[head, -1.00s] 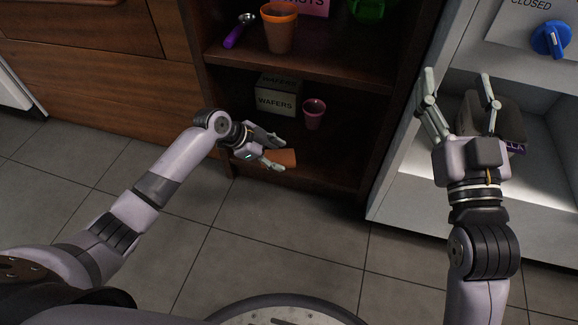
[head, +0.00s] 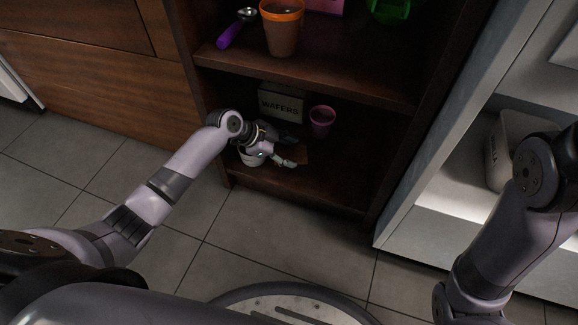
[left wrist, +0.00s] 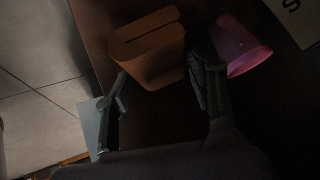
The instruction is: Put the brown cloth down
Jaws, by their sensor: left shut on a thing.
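The brown cloth (left wrist: 148,48) is a folded, orange-brown piece between the fingers of my left gripper (left wrist: 162,82) in the left wrist view. In the head view my left gripper (head: 290,152) reaches into the lower shelf of the dark wooden cabinet, shut on the cloth (head: 303,154), which is mostly dim there. Whether the cloth touches the shelf board is hard to tell. My right arm is at the right edge, and its gripper is out of view.
A wafers box (head: 281,103) and a pink cup (head: 322,121) stand behind the gripper on the lower shelf (head: 330,187). The pink cup (left wrist: 244,47) is close beside a finger in the wrist view. An orange-rimmed cup (head: 282,30) and a purple scoop (head: 232,32) sit above.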

